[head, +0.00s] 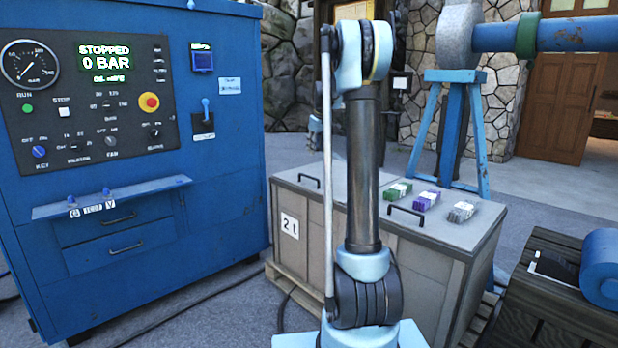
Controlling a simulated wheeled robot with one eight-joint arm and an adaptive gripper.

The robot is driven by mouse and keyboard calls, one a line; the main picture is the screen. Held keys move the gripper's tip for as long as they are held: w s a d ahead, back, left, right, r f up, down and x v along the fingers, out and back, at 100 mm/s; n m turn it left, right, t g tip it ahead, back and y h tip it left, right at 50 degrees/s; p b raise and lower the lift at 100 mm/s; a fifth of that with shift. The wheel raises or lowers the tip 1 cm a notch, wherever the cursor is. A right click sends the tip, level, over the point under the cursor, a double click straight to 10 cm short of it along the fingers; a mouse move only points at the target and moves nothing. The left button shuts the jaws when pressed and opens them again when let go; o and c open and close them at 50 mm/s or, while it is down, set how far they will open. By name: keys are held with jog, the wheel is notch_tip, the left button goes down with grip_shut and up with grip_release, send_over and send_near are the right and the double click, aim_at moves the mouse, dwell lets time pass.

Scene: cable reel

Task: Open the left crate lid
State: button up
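A grey wooden crate (454,278) stands on a pallet in the middle, with a white "2 t" label on its front. Its left lid (338,180) lies flat and closed. A dark bar handle (308,180) sits near the left lid's front edge. My upright arm stands in front of the crate and hides part of the lid and the seam between the two lids. My gripper cannot be made out in the head view.
The right lid has its own handle (406,215) and carries green (398,192), purple (426,201) and grey (462,211) bundles. A blue control cabinet (230,175) stands close on the left. A dark slatted table (560,305) is at lower right. Cables cross the floor.

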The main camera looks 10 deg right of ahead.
jog(key=w+f, duration=0.1)
jog(key=w, duration=0.4)
send_near(309, 176)
jog(key=shift+n, duration=0.3)
jog(key=x, duration=0.8)
jog(key=shift+w+d, duration=0.1)
jog(key=shift+w, duration=0.05)
